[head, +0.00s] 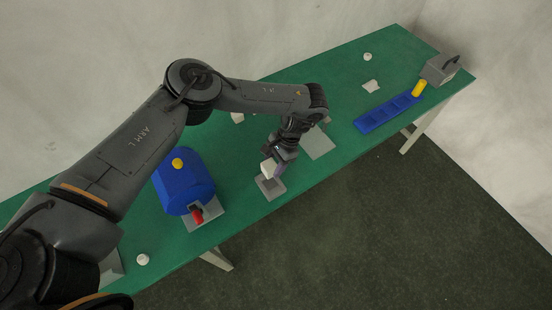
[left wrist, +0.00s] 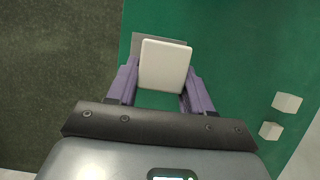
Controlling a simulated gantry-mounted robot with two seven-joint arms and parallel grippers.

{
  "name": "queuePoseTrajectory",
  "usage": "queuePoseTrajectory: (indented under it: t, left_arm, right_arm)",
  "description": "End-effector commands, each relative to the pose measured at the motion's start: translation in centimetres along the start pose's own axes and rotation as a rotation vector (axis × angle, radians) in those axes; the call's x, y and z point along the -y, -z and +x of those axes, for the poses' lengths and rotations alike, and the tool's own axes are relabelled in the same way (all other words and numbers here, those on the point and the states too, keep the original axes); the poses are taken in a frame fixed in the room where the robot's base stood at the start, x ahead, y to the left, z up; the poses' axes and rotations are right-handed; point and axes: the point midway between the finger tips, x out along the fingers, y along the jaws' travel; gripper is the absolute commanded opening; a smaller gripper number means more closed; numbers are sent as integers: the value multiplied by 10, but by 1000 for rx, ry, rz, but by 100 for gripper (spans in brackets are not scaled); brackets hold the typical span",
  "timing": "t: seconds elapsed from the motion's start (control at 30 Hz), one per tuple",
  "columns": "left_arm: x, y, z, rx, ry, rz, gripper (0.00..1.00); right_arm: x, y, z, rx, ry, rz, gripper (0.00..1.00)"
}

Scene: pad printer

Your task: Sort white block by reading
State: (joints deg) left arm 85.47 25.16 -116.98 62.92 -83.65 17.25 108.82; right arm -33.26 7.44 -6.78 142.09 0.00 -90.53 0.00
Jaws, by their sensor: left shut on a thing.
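My left gripper (head: 275,170) is shut on a white block (head: 267,169), over a small grey plate (head: 271,188) near the front edge of the green table. In the left wrist view the white block (left wrist: 164,64) is a flat, rounded square between the two purple fingers, with part of a grey plate (left wrist: 182,42) behind it. I cannot tell whether the block touches the plate. A blue machine (head: 180,187) with a yellow knob on top and a red part in front stands left of the gripper. No reading is legible. My right gripper is not in view.
A blue compartment tray (head: 371,121), a yellow cylinder (head: 419,88) and a grey box (head: 437,70) are at the right. A flat light grey plate (head: 320,144) lies right of the gripper. White pieces lie at the back (head: 371,87) and front left (head: 143,260). Two white blocks (left wrist: 287,102) show in the left wrist view.

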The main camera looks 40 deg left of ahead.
Motion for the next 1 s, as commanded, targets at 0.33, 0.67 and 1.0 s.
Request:
queuePoseTrajectory:
  t: [0.33,0.67,1.0]
  left_arm:
    - [0,0,-2,0,0,0,19]
    - [0,6,16,0,0,1,19]
    - [0,19,47,1,0,0,19]
  right_arm:
    - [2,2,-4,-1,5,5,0]
    - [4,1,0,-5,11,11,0]
    - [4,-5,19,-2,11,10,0]
